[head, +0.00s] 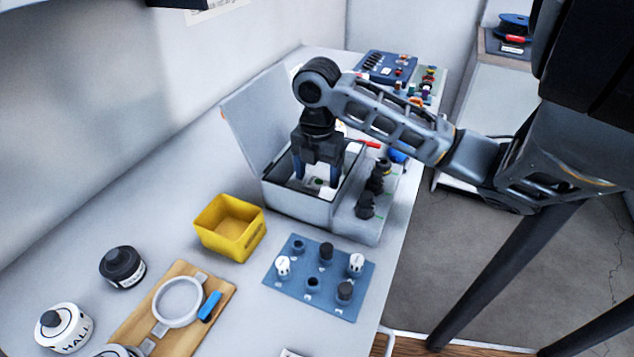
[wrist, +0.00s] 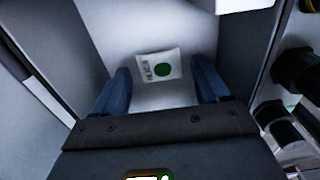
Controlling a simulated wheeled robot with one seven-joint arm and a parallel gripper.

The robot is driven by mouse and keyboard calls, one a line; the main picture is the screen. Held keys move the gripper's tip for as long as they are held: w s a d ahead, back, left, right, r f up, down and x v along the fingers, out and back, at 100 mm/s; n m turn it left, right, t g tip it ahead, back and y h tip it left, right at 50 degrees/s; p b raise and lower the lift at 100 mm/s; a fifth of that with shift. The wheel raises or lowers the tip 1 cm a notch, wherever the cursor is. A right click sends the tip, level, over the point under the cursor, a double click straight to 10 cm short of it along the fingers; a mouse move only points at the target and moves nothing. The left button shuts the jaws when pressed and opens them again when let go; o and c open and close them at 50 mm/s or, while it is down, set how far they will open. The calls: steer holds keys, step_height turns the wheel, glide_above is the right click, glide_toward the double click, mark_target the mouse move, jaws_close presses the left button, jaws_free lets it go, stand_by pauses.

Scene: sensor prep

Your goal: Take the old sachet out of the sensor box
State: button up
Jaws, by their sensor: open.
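The sensor box (head: 296,205) is a grey box on the bench with its lid (head: 262,115) raised at the back left. My gripper (head: 319,181) points down into the box's open compartment. In the wrist view, the old sachet (wrist: 158,68) is a small white packet with a green dot and dark print. It lies in the box, between and beyond the two blue fingertips of my gripper (wrist: 162,82). The fingers are apart with nothing held. The sachet's near part is close to the gripper body. In the head view only a bit of the sachet (head: 318,182) shows.
A yellow bin (head: 231,227) stands empty left of the box. A blue mat (head: 318,278) with several knobs lies in front. Black fittings (head: 367,204) sit on the box's right side. A wooden board (head: 190,335) with a white ring lies at the front left.

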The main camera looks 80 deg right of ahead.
steer(key=shift+f, duration=0.45)
steer(key=c, duration=1.1)
steer(key=shift+r, duration=0.1)
